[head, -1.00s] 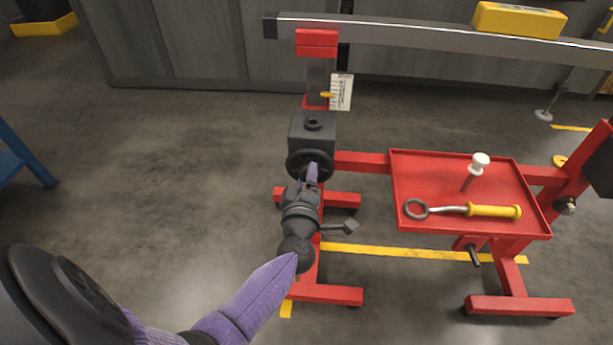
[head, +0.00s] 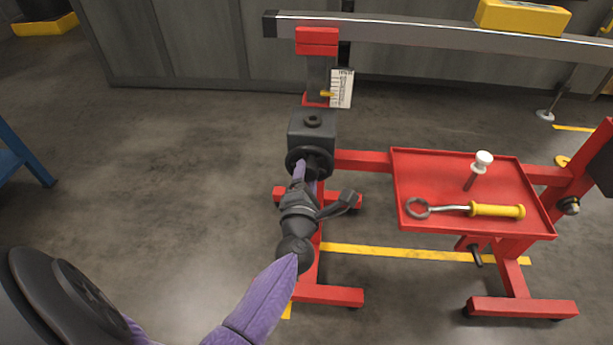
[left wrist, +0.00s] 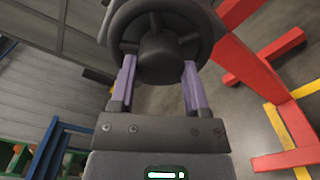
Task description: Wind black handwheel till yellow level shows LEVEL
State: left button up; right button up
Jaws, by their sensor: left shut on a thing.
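The black handwheel (head: 293,160) sits on the front of a dark gearbox on the red left stand. It fills the top of the left wrist view (left wrist: 157,45), with spokes and a hub. My right gripper is not in view.
A red tray (head: 425,170) right of the wheel holds a yellow-handled ring tool (head: 490,211) and a white-topped pin (head: 483,163). A small yellow pointer (head: 326,94) stands at a white scale card (head: 343,88).

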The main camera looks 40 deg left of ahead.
pick_arm(q)
jog(key=shift+f+n, duration=0.1)
jog(key=shift+n, duration=1)
jog(key=o, duration=1.3)
